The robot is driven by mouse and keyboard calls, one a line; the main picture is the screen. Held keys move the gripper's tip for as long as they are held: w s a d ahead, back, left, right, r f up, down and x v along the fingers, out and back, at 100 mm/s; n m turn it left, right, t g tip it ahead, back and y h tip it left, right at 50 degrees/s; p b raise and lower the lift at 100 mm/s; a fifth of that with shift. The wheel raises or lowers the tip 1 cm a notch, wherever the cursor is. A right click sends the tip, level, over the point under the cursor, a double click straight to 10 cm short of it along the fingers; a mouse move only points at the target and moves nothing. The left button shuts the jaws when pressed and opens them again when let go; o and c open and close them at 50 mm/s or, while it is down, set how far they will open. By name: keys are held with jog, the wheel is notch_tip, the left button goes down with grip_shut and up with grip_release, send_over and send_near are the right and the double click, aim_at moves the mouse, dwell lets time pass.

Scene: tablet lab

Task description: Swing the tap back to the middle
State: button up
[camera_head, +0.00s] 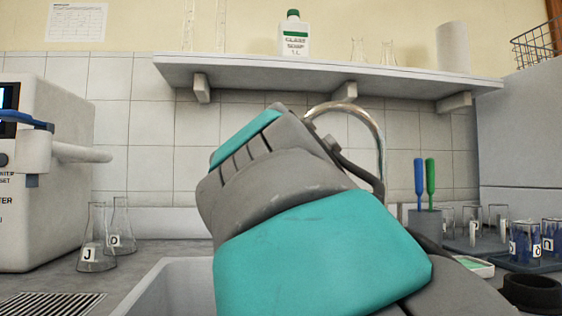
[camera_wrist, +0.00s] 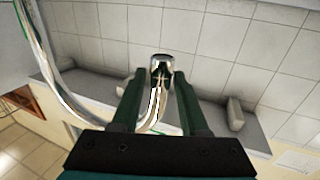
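The tap (camera_head: 368,117) is a chrome arched pipe behind my arm in the head view. Its upright side shows right of my arm, and its other end runs leftward behind the arm. In the wrist view the tap (camera_wrist: 60,87) curves up from the left and its spout end lies between my fingertips. My gripper (camera_wrist: 160,76) has a dark finger on each side of the spout, with a narrow gap apparent at each side. It looks open around it; firm contact is not visible. In the head view my arm hides the gripper and the spout end.
A pale sink (camera_head: 172,290) lies below my arm. A shelf (camera_head: 250,68) above holds a soap bottle (camera_head: 293,36) and flasks. Labelled flasks (camera_head: 97,240) stand left, beside a white machine (camera_head: 30,170). A tool holder (camera_head: 425,226) and beakers (camera_head: 525,243) stand right.

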jog(key=shift+o, duration=0.8)
jog(key=shift+w, duration=0.15)
